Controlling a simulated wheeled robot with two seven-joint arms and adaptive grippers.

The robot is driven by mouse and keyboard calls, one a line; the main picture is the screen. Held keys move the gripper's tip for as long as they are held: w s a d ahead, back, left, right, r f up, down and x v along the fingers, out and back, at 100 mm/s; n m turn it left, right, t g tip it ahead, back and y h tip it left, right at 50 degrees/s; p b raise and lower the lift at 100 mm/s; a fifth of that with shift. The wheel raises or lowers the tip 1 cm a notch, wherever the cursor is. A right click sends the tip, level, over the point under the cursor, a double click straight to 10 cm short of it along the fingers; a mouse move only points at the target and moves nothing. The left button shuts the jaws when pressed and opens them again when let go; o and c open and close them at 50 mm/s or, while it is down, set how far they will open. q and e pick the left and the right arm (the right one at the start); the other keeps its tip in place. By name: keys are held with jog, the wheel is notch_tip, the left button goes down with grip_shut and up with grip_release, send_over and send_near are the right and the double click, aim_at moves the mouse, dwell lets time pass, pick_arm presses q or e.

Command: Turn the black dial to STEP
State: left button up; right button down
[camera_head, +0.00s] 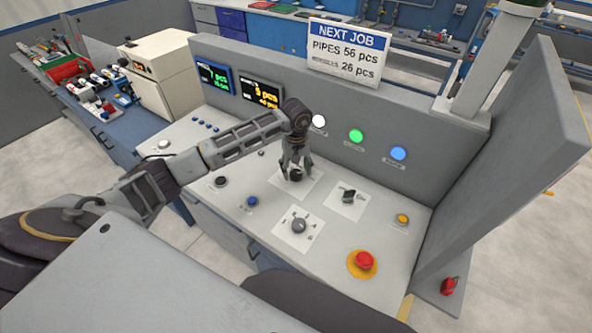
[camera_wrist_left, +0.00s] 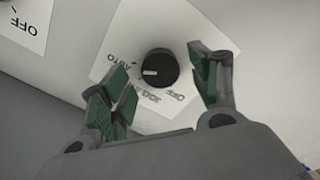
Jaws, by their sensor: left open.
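The black dial (camera_wrist_left: 159,69) is a round knob on a white label plate, seen in the left wrist view. Its white mark points left, toward the word AUTO. Other words on the plate are upside down and partly covered by the fingers. In the head view the black dial (camera_head: 296,174) sits under my left gripper (camera_head: 294,167), at the back of the sloped panel. My left gripper (camera_wrist_left: 158,83) is open, its green-padded fingers on either side of the dial, with gaps visible beside the knob. My right gripper is not in view.
The grey panel (camera_head: 330,262) also carries a black switch (camera_head: 348,196), a grey dial (camera_head: 298,226), a red emergency button (camera_head: 364,260), and small blue and yellow buttons. A back wall with lamps and displays rises behind. A tall grey side panel (camera_head: 500,150) stands at right.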

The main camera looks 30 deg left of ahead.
pick_arm(q)
jog(key=shift+f, duration=0.8)
jog(key=shift+c, duration=0.3)
jog(key=c, duration=1)
